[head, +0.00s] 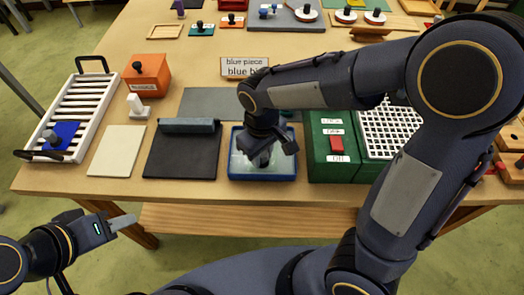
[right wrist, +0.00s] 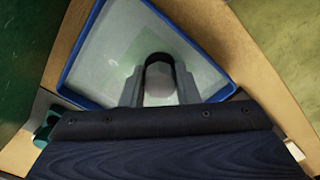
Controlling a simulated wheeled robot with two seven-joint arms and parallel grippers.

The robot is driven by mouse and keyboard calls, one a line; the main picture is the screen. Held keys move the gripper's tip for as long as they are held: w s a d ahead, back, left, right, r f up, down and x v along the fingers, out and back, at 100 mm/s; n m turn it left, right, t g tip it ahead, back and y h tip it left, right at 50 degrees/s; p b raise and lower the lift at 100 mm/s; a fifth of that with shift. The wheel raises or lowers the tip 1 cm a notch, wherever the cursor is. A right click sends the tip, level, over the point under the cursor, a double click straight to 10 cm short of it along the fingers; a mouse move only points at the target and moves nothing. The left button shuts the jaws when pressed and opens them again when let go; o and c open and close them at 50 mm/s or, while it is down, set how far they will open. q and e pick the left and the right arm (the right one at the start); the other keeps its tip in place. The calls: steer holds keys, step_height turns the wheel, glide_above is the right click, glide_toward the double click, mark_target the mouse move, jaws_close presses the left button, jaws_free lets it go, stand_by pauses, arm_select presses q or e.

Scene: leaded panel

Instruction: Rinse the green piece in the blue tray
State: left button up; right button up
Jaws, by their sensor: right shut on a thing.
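The blue tray (head: 262,179) stands near the table's front edge and holds a pale, cloudy liquid. In the right wrist view the tray's blue rim (right wrist: 66,65) frames a faint pale green square, the green piece (right wrist: 133,48), seen through the liquid. My right gripper (head: 262,160) reaches down into the tray. In the right wrist view its fingers (right wrist: 160,92) are shut on the piece's dark grey round knob. In the head view the gripper hides most of the piece. My left gripper (head: 122,223) is off the table at lower left, away from everything; its finger gap is unclear.
Left of the tray lie a dark mat (head: 180,160) with a roller-like bar and a cream board (head: 116,152). A white rack (head: 80,105) holds a blue piece (head: 62,134). A green box with a red switch (head: 336,144) stands close on the tray's right.

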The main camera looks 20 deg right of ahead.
steer(key=shift+f, duration=0.3)
stand_by(0.8)
steer(key=shift+s+d, duration=0.1)
steer(key=shift+d, duration=0.3)
stand_by(0.4)
steer(key=shift+w+a, duration=0.25)
steer(key=shift+a, duration=0.55)
stand_by(0.5)
steer(key=shift+s+d, duration=0.15)
steer(key=shift+d, duration=0.25)
stand_by(0.3)
steer(key=shift+r, duration=0.1)
stand_by(1.0)
steer(key=shift+r+p, duration=2.15)
steer(key=shift+r, duration=0.3)
steer(key=shift+r+p, duration=1.3)
steer(key=shift+r, duration=0.25)
